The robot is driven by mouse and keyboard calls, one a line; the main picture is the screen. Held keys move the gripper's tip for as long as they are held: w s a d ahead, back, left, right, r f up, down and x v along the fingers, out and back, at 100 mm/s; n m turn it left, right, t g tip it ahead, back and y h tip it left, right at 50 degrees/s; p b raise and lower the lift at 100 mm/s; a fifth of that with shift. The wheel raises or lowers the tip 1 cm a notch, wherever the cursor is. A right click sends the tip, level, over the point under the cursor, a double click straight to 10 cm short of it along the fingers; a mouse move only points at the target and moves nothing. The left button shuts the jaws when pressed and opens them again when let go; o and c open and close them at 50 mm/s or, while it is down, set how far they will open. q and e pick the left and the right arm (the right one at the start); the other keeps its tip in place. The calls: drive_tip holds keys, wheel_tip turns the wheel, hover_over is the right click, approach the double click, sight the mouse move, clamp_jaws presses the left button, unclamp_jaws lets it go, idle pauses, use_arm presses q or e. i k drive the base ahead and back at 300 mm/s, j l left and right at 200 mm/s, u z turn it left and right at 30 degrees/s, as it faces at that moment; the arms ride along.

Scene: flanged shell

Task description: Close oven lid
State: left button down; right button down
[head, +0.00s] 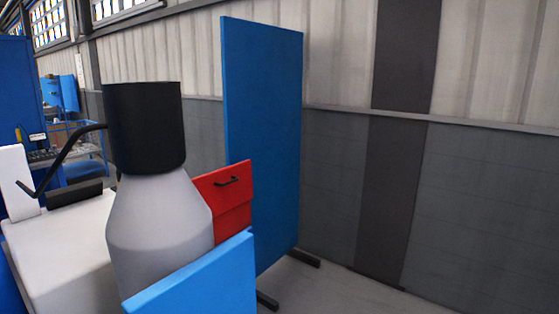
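No gripper shows in the head view. I cannot tell for certain which part is the oven lid. At the left is a light grey box-like body (62,262) with a white upright piece (17,182) at its back. A bent black rod (62,158) rises beside it and reaches right, to the black cylinder. A large light grey tapered body (160,225) with a black cylinder (145,128) on top stands in front and hides part of the box. I cannot tell whether it is part of my own arm.
A tall blue panel (265,140) stands on dark feet behind. A red panel (222,198) with a black handle is in front of it. A lower blue panel (200,282) is nearest. Grey floor (345,290) at the right is clear up to the wall.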

sight(222, 190)
drive_tip(key=i+l+z, duration=0.5)
drive_tip(key=i+l, duration=0.15)
drive_tip(key=i+l+z, duration=0.45)
drive_tip(key=i+l, duration=0.2)
drive_tip(key=i, duration=0.1)
